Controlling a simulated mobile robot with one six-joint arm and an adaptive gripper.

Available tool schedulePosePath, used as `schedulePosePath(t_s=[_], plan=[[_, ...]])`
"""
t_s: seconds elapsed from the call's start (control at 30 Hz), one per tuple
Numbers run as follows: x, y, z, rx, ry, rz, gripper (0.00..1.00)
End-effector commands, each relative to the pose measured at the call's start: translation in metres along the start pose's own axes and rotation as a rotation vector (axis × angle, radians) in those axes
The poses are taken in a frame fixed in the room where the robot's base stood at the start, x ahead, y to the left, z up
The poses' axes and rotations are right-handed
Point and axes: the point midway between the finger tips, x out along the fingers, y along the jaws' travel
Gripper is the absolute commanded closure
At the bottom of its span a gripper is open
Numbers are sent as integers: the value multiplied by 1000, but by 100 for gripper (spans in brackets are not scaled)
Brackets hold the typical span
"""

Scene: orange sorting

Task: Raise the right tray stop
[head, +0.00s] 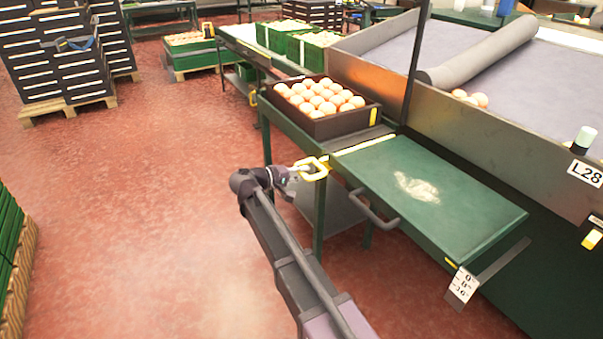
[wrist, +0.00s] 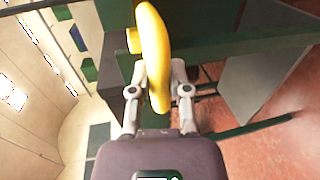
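A yellow loop handle (head: 312,168) sticks out from the front edge of the green stand, by the joint between the crate's section and the green flap. I take it to be part of the tray stop, but its link to a stop is not clear. In the wrist view the yellow loop (wrist: 154,45) stands upright between my fingers. My gripper (head: 296,172) is at the loop, with one finger close against each side of it. My gripper also shows in the wrist view (wrist: 160,78). The fingers look closed on the loop's lower part.
A dark crate of oranges (head: 330,124) stands on the stand just behind the loop. The green flap (head: 455,200) with a grey handle (head: 373,212) lies to the right. A thin dark post (head: 412,65) rises behind. The red floor (head: 150,200) at left is clear.

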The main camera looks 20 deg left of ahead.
Motion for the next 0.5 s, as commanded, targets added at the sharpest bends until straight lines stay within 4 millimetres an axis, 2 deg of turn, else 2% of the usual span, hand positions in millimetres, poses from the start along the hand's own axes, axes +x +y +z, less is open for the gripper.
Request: schedulePosePath(t_s=[0.27, 0.5], plan=[[0, 3, 0, 0, -1, 0, 100], [-3, 21, 0, 0, -2, 2, 100]])
